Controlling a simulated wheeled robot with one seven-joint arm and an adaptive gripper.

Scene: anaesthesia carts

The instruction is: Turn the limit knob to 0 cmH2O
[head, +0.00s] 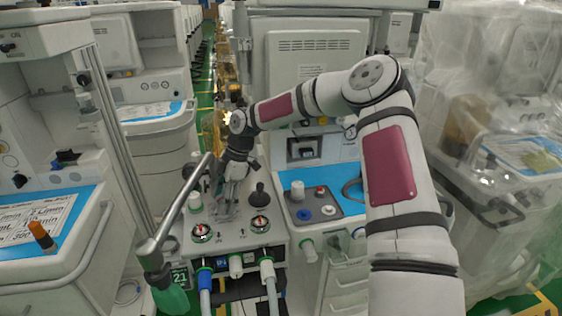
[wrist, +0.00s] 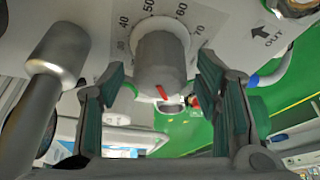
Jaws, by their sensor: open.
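The limit knob (wrist: 161,62) is a grey cylinder with a red mark at its outer edge, seen in the wrist view at upper middle. Numbers from 30 to 70 show on the white panel around its far side; no 0 is visible. The red mark points toward the bottom of the picture, away from those numbers. My gripper (wrist: 163,78) is open, with one dark green-padded finger on each side of the knob. Whether the pads touch it is unclear. In the head view my gripper (head: 228,196) is over the cart top and the knob cannot be made out.
A thick metal cylinder (wrist: 58,62) stands close to the left finger. A metal pole (head: 185,205) runs close on the left.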

